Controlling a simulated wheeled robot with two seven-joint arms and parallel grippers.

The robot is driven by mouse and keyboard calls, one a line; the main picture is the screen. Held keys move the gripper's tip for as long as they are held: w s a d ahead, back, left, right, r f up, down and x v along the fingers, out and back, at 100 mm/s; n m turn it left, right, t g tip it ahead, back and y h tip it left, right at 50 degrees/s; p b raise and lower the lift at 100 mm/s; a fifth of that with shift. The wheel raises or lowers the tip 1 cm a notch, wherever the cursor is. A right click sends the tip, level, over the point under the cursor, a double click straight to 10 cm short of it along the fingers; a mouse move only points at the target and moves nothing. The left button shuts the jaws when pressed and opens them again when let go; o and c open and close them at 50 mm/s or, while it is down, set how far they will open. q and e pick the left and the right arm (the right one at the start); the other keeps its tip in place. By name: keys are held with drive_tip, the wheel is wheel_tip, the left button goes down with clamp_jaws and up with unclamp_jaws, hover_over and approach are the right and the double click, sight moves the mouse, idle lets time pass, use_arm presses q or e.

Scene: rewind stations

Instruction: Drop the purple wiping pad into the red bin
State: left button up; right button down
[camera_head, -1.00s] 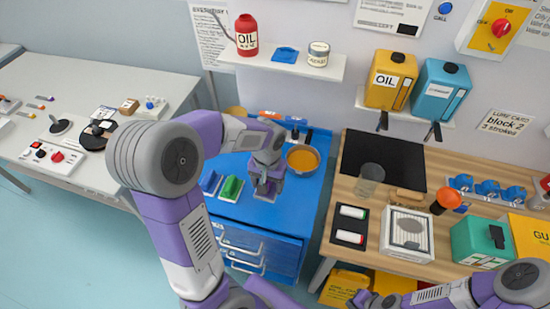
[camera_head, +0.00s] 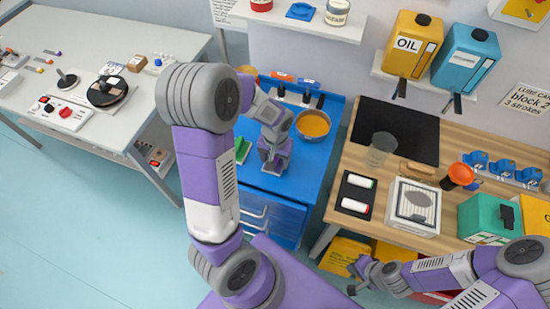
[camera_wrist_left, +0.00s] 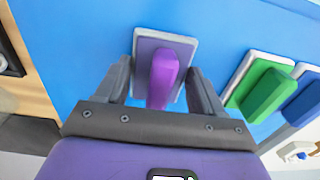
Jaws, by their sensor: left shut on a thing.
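The purple wiping pad (camera_wrist_left: 165,75), a grey plate with a purple handle, is on the blue cabinet top in the left wrist view. My left gripper (camera_wrist_left: 162,82) is shut on its handle, one finger on each side. In the head view my left gripper (camera_head: 271,168) is low over the cabinet top and mostly hides the pad. My right gripper (camera_head: 354,278) is at the lower middle, empty, its fingers apart. A red surface (camera_head: 432,297) shows partly behind my right arm; I cannot tell whether it is the red bin.
A green pad (camera_wrist_left: 263,91) and a blue pad (camera_wrist_left: 303,104) lie beside the purple one. Yellow bins (camera_head: 345,254) are under the wooden table (camera_head: 340,218). A white table (camera_head: 165,50) stands at left.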

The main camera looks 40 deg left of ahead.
use_arm(q)
drive_tip(key=shift+f, duration=0.2)
drive_tip(key=o, duration=1)
drive_tip(key=shift+r, duration=0.1)
drive_tip(key=shift+r, duration=0.15)
